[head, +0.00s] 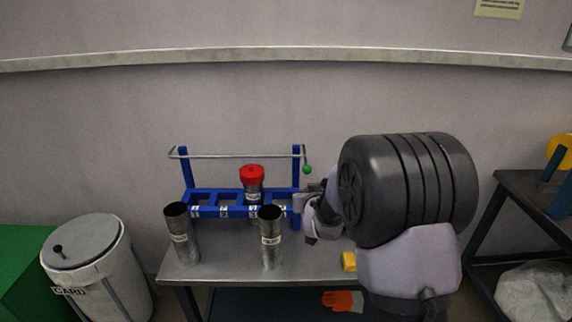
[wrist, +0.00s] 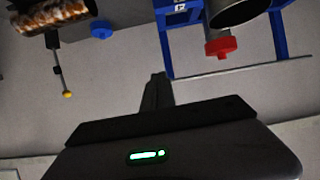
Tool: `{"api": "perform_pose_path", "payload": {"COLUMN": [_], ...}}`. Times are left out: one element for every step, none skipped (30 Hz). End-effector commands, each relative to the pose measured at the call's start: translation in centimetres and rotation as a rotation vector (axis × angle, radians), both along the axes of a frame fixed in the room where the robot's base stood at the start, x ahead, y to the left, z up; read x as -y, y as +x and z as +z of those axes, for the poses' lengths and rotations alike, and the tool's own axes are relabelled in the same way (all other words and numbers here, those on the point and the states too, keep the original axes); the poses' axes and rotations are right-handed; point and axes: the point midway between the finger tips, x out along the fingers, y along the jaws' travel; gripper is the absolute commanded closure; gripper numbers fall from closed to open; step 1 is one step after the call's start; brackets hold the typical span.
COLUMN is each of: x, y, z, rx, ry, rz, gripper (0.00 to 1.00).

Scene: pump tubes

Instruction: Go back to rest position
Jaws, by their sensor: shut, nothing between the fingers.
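My gripper (head: 300,202) is at the right end of the blue rack (head: 232,192) in the head view, with my dark arm link behind it. In the wrist view its fingers (wrist: 157,82) are together and hold nothing. A metal tube with a red cap (head: 252,169) stands in the rack; the red cap (wrist: 220,47) also shows in the wrist view, right of my fingers and apart from them. Two open metal tubes stand in front of the rack, one at left (head: 180,235) and one near the middle (head: 270,240).
The rack stands on a metal table (head: 222,264), with a horizontal bar (head: 235,154) and a green ball (head: 307,170). A yellow block (head: 349,261) lies right of the tubes. A bin (head: 98,265) stands at left, another bench (head: 515,190) at right. An orange glove (head: 343,300) lies below.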

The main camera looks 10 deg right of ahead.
Motion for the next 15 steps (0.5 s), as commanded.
{"api": "perform_pose_path", "payload": {"x": [-0.2,-0.5,-1.1,-1.7,-2.4,-3.6,-4.5,-5.4,-6.6,-7.4,-8.1,-8.9,-9.5,-10.0,-10.5], "y": [-0.3,-0.9,-2.2,-3.6,-5.5,-8.7,-11.4,-14.4,-18.4,-21.3,-24.2,-27.7,-30.1,-32.2,-34.7], "z": [0.7,1.5,3.0,4.4,5.8,7.7,8.8,9.7,10.6,11.0,11.2,11.2,11.1,10.9,10.6], "rx": [-0.003,-0.011,-0.032,-0.054,-0.083,-0.13,-0.169,-0.213,-0.268,-0.308,-0.347,-0.394,-0.427,-0.457,-0.491], "ry": [0.009,0.022,0.05,0.079,0.113,0.161,0.199,0.235,0.282,0.313,0.342,0.376,0.4,0.42,0.444], "rz": [0.0,0.0,0.0,-0.001,0.0,0.0,0.001,0.001,0.002,0.001,-0.001,-0.003,-0.004,-0.006,-0.01], "gripper": [1.0,1.0,1.0,1.0,1.0,1.0,1.0,1.0,1.0,1.0,1.0,1.0,1.0,1.0,1.0]}}
